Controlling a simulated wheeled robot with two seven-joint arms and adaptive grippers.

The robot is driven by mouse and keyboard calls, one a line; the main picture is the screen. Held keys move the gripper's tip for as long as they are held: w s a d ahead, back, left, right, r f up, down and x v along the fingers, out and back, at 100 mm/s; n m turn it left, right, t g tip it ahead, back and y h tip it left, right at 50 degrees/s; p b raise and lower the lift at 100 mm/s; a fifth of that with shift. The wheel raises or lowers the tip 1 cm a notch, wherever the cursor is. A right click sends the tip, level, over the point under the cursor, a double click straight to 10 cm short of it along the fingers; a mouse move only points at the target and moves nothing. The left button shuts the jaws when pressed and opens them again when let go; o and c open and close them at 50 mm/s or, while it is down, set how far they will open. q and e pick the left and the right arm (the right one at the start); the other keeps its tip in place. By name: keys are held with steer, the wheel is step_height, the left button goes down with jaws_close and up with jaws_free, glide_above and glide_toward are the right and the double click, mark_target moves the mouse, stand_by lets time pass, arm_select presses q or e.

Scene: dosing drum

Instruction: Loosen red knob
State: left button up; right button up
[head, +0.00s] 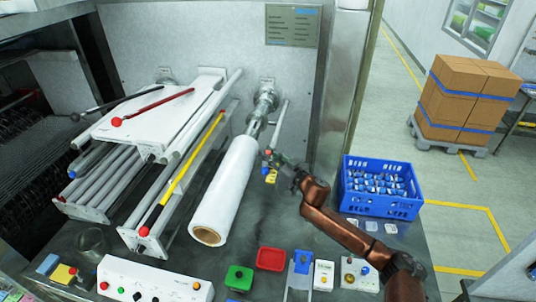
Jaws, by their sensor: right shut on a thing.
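A small red knob (267,151) shows beside the upper part of the large white roll, close to the shaft. My right gripper (272,163) is at this knob and is shut on it. The fingers hide part of the knob, and the contact is too small to see in detail. My right arm reaches there from the lower right, across the dark bench. The white roll (225,190) lies slantwise on its metal shaft (261,107), with its brown core end facing the front. My left gripper is not in view.
Other red ball ends sit on a lever (150,107) and a yellow-and-black bar (180,175) at left. A blue crate (380,205) stands right of my arm. A white button box (155,283), green bin (239,278) and red bin (271,258) line the front.

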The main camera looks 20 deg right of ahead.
steer(key=shift+y, duration=0.3)
jaws_close()
steer(key=shift+d+r+n+g+y+p, duration=0.15)
steer(key=shift+n+g+y+p, duration=0.25)
steer(key=shift+n+y+p, duration=0.45)
steer(key=shift+n+g+y, duration=0.5)
steer(key=shift+n+y, duration=0.25)
steer(key=shift+y, duration=0.4)
steer(key=shift+n+g+y, duration=0.5)
steer(key=shift+n+y, duration=0.1)
steer(key=shift+y, duration=0.2)
steer(key=shift+n+g+y+b, duration=0.7)
steer(key=shift+g+y, duration=0.1)
steer(key=shift+y, duration=0.2)
steer(key=o, duration=1)
jaws_free()
steer(key=shift+c, duration=0.2)
